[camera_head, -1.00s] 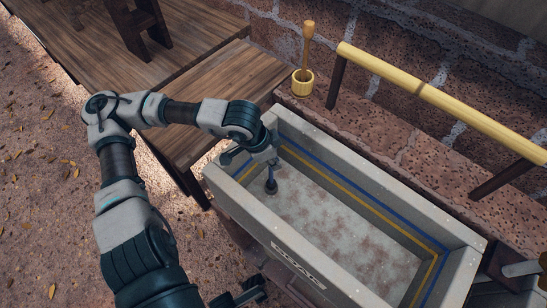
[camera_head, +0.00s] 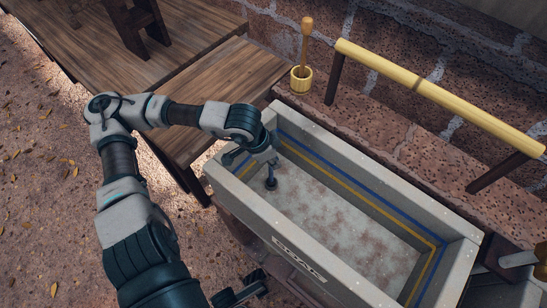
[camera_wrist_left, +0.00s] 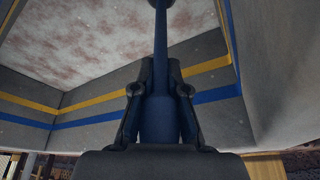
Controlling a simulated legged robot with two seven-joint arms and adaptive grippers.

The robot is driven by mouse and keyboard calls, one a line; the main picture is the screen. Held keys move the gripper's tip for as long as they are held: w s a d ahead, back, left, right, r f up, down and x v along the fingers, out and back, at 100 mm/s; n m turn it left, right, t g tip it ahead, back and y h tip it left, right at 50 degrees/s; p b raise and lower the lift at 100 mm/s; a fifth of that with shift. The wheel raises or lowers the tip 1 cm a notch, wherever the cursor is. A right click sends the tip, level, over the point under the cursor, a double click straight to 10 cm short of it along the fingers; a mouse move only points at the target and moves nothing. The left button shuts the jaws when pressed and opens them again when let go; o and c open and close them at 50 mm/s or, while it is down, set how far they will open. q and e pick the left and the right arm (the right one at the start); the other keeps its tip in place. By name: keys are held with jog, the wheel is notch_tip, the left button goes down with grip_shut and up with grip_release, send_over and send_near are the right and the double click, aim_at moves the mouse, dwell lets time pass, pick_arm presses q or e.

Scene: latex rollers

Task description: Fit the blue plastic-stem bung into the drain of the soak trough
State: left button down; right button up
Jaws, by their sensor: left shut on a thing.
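The soak trough (camera_head: 345,262) is a grey open box with blue and yellow lines around its inner walls. My left gripper (camera_head: 266,160) reaches in at its left end. It is shut on the blue stem of the bung (camera_head: 271,183), whose dark lower end is at the trough floor. In the left wrist view the blue stem (camera_wrist_left: 160,60) runs straight out between the fingers of my left gripper (camera_wrist_left: 160,92), and its far end is cut off by the top edge. The drain is hidden, and I cannot tell whether the bung is seated.
A yellow rail (camera_head: 440,95) on dark posts runs along the brick ledge (camera_head: 400,150) behind the trough. A wooden pot (camera_head: 301,80) with an upright handle stands on the ledge. A wooden bench (camera_head: 215,100) adjoins the trough's left end. The rest of the trough floor is clear.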

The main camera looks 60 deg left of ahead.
pick_arm(q)
jog(key=c, duration=1.1)
grip_release()
jog(key=shift+s+r, duration=0.1)
jog(key=shift+r, duration=0.35)
jog(key=v, duration=1.1)
jog(key=shift+f, duration=0.1)
